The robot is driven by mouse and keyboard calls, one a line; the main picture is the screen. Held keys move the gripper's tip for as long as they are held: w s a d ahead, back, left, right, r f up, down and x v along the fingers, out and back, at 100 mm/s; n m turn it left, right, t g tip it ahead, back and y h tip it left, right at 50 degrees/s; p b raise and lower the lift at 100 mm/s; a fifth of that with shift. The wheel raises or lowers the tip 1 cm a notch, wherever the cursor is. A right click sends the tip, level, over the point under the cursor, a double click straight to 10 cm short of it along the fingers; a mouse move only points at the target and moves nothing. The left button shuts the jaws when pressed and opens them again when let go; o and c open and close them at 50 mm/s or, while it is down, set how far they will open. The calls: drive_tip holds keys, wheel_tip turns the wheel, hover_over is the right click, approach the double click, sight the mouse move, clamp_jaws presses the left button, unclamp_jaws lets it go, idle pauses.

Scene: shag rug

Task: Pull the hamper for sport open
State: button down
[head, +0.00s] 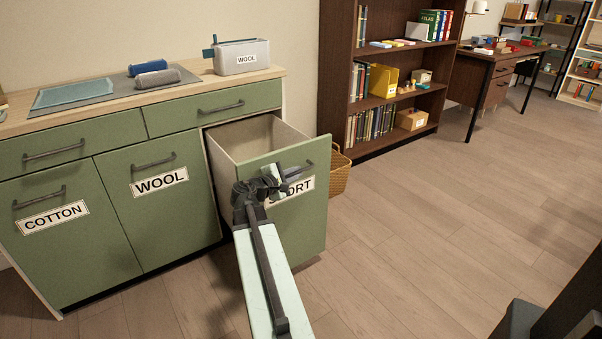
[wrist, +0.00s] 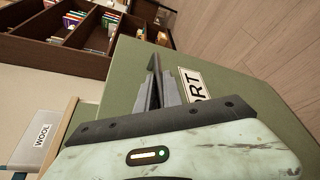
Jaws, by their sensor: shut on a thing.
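The sport hamper (head: 296,230) is the green pull-out front at the right end of the cabinet, and it stands well out from it. Its pale open-topped box shows behind the front. The label ending in "ORT" is partly covered by my arm in the head view; the front and label also show in the wrist view (wrist: 196,86). My gripper (head: 288,177) is at the top of the front, shut on the dark bar handle (head: 307,166). In the wrist view the fingers (wrist: 157,92) close around the handle (wrist: 154,62).
Shut wool (head: 150,215) and cotton (head: 60,245) hampers stand to the left, with drawers above. A wool bin (head: 243,58) and cloth rolls (head: 157,78) lie on the top. A wicker basket (head: 340,175) and bookshelf (head: 372,139) stand behind. The floor at right is clear.

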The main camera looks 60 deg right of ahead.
drive_tip(key=shift+a+f, duration=0.1)
drive_tip(key=shift+s, duration=0.1)
drive_tip(key=c, duration=1.5)
unclamp_jaws()
drive_tip(key=p+v, duration=0.1)
drive_tip(key=v, duration=0.6)
drive_tip(key=shift+a+p, duration=0.3)
drive_tip(key=shift+a, duration=0.05)
